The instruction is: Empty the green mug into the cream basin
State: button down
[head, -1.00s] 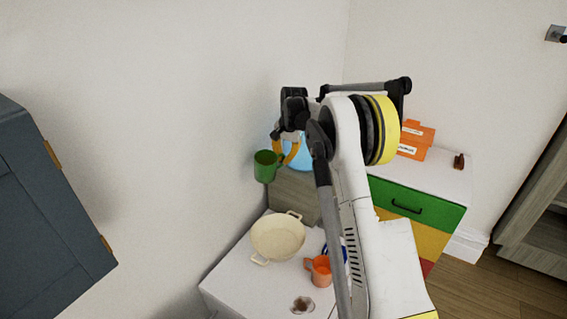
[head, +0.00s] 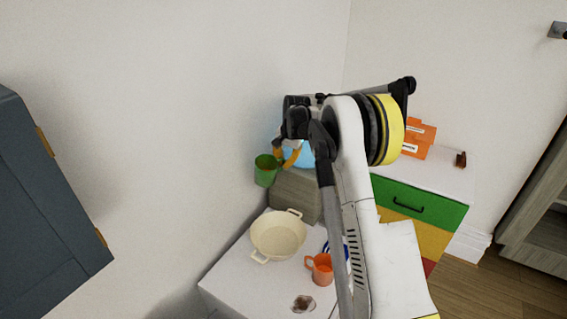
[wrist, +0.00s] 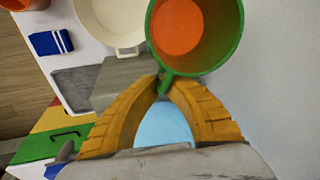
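The green mug (head: 265,171) is held in the air by its handle, above and behind the cream basin (head: 278,236) in the head view. In the wrist view the mug (wrist: 237,49) is seen from above, with something orange inside. My gripper (wrist: 164,84) has its yellow-orange fingers closed on the mug's handle. In the head view my gripper (head: 288,158) is partly hidden by my arm. The basin is cream, round and two-handled; it stands on the white low surface, and its inside looks empty. In the wrist view the basin (wrist: 84,16) is partly cut off.
An orange mug (head: 320,269) and a small brown item (head: 303,303) stand near the basin. A blue striped item (wrist: 51,42) lies close by. An orange box (head: 418,139) sits on the drawer unit's white top (head: 445,178). A wall is close behind the mug.

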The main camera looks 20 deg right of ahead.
jog(key=shift+w+f+t+y+b, duration=0.15)
jog(key=shift+f+t+b, duration=1.1)
jog(key=shift+f+b, duration=1.4)
jog(key=shift+w+f+t+y+b, duration=0.15)
jog(key=shift+f+t+b, duration=1.4)
jog(key=shift+f, duration=1.8)
jog(key=shift+w+f+t+y+b, duration=0.15)
jog(key=shift+f+t+b, duration=0.75)
jog(key=shift+f+b, duration=1.9)
jog(key=shift+s+f, duration=0.1)
jog(key=shift+f, duration=0.15)
jog(key=shift+s+r+t+b, duration=0.1)
jog(key=shift+r+t+b, duration=0.2)
jog(key=shift+t, duration=0.3)
jog(key=shift+s+r+t+b, duration=0.15)
jog(key=shift+t+b, duration=0.15)
jog(key=shift+t, duration=0.3)
jog(key=shift+r+t+y+b, duration=0.25)
jog(key=shift+t+b, duration=0.15)
jog(key=shift+b, duration=0.3)
